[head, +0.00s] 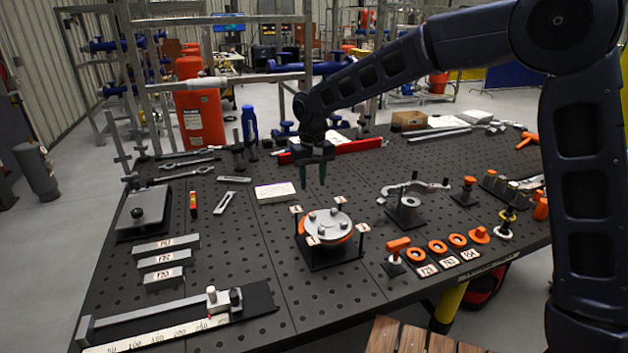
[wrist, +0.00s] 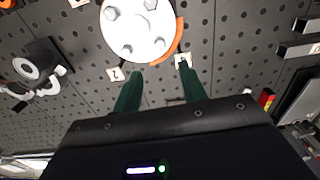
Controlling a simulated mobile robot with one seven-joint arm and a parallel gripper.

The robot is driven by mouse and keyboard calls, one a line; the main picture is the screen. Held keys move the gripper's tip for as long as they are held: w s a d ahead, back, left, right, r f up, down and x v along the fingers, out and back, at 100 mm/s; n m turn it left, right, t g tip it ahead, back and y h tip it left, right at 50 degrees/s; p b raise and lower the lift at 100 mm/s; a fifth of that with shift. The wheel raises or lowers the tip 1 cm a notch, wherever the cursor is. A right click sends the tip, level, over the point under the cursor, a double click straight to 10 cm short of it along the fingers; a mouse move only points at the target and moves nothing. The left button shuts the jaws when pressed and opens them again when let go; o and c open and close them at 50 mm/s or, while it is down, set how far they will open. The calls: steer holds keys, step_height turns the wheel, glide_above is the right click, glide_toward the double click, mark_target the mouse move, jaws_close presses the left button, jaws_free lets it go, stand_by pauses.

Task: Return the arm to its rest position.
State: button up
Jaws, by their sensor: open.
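My gripper (head: 314,176) hangs from my dark blue arm above the middle of the perforated work table (head: 262,305). Its two green fingers point down and stand apart, with nothing between them. In the wrist view the open fingers (wrist: 160,82) show beside a round silver flange with bolts (wrist: 138,28) and an orange ring under part of its edge. In the head view this flange (head: 326,223) sits on a black stand with small numbered tags, nearer the camera than my gripper. The fingers look apart from the flange.
Grey labelled blocks (head: 166,260) and a long measuring rail (head: 160,316) lie at the left. A blue bottle (head: 249,124) and a red bar (head: 358,146) are behind.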

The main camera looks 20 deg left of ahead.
steer(key=w+d+r+m+t, duration=0.1)
steer(key=w+d+r, duration=0.25)
steer(key=d, duration=0.85)
steer(key=w+d+r+m, duration=0.2)
steer(key=d+r, duration=0.2)
steer(key=d, duration=0.7)
steer(key=w+d+r+m+t, duration=0.1)
steer(key=w+d+r, duration=0.25)
steer(key=d, duration=0.85)
steer(key=s+d+m+t, duration=0.1)
steer(key=s+d, duration=0.4)
steer(key=d, duration=0.3)
steer(key=s+d+f+m, duration=0.1)
steer(key=s+d+m, duration=0.1)
steer(key=s+d, duration=0.3)
steer(key=s+d+f+m+t, duration=0.1)
steer(key=s+d, duration=0.4)
steer(key=d, duration=0.8)
steer(key=shift+f+m+t, duration=0.25)
steer(key=shift+m+t, duration=0.05)
steer(key=shift+m, duration=0.3)
